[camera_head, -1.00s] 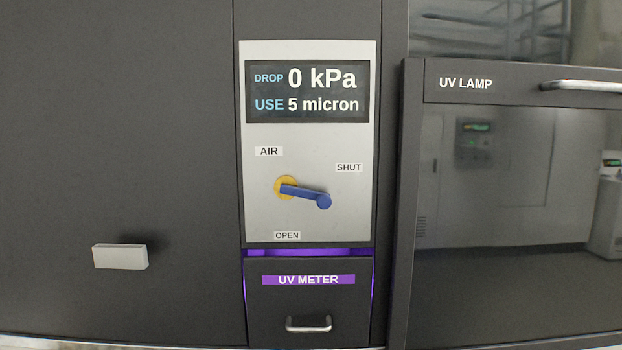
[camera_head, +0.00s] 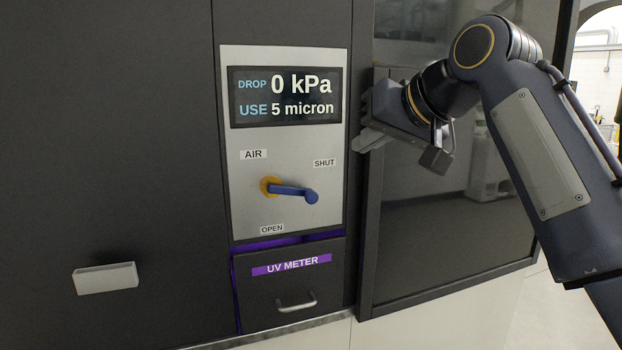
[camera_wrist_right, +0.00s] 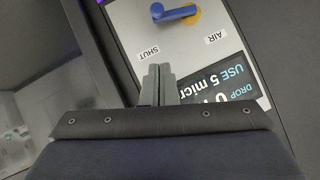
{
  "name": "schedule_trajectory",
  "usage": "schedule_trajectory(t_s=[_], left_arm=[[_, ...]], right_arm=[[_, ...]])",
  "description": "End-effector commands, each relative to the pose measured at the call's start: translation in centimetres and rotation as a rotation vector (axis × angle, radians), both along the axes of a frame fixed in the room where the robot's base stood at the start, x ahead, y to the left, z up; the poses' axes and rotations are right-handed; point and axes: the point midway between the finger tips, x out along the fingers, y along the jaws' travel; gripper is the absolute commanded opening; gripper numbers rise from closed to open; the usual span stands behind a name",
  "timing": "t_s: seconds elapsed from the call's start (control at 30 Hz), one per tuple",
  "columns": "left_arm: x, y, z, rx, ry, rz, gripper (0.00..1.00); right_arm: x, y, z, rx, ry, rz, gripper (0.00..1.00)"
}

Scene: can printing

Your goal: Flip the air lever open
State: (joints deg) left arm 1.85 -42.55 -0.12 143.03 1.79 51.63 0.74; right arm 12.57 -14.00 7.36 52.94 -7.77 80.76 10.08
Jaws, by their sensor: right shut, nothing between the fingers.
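The blue air lever (camera_head: 293,192) sits on a yellow hub (camera_head: 269,187) on the light grey panel (camera_head: 288,223). It points right and slightly down, nearer the SHUT label (camera_head: 325,162) than the OPEN label (camera_head: 272,229) below. The display reads 0 kPa and 5 micron. My right gripper (camera_head: 363,141) is shut and empty, up and to the right of the lever and apart from it. In the right wrist view the closed fingers (camera_wrist_right: 158,84) point toward the panel, with the lever (camera_wrist_right: 176,13) beyond them at the top. My left gripper is not in view.
The UV METER drawer (camera_head: 293,290) with a metal handle is below the panel. A glossy dark UV lamp door (camera_head: 440,245) stands to the right, behind my right arm. A pale block handle (camera_head: 105,278) sticks out at lower left. The space in front of the lever is clear.

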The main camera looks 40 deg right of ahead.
Motion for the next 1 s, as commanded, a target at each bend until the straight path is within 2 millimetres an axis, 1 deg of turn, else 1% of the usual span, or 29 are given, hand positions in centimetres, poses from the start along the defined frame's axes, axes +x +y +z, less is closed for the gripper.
schedule_trajectory(t_s=[0.27, 0.37, 0.47, 0.57, 0.7, 0.87, 0.9, 1.0], left_arm=[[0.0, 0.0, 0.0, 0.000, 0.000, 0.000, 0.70], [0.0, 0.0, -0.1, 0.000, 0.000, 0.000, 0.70], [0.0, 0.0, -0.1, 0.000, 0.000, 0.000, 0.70], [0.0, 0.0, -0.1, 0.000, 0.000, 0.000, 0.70], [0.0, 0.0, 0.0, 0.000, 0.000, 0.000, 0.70], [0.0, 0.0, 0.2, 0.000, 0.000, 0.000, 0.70], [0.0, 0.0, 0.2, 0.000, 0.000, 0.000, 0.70], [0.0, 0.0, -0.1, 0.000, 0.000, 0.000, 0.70]], right_arm=[[0.0, 0.0, -0.1, 0.000, 0.000, 0.000, 0.00], [0.4, 0.0, -0.3, 0.001, 0.002, 0.001, 0.00], [1.3, -0.1, -1.0, 0.001, 0.002, 0.001, 0.00], [2.9, -0.1, -2.0, 0.001, 0.005, 0.001, 0.00], [5.5, -0.3, -3.6, 0.000, 0.006, 0.002, 0.00], [8.3, -0.4, -5.4, 0.001, 0.005, 0.001, 0.00], [8.8, -0.4, -5.9, 0.001, 0.004, 0.001, 0.00], [9.0, 0.1, -7.5, 0.000, 0.003, 0.001, 0.00]])
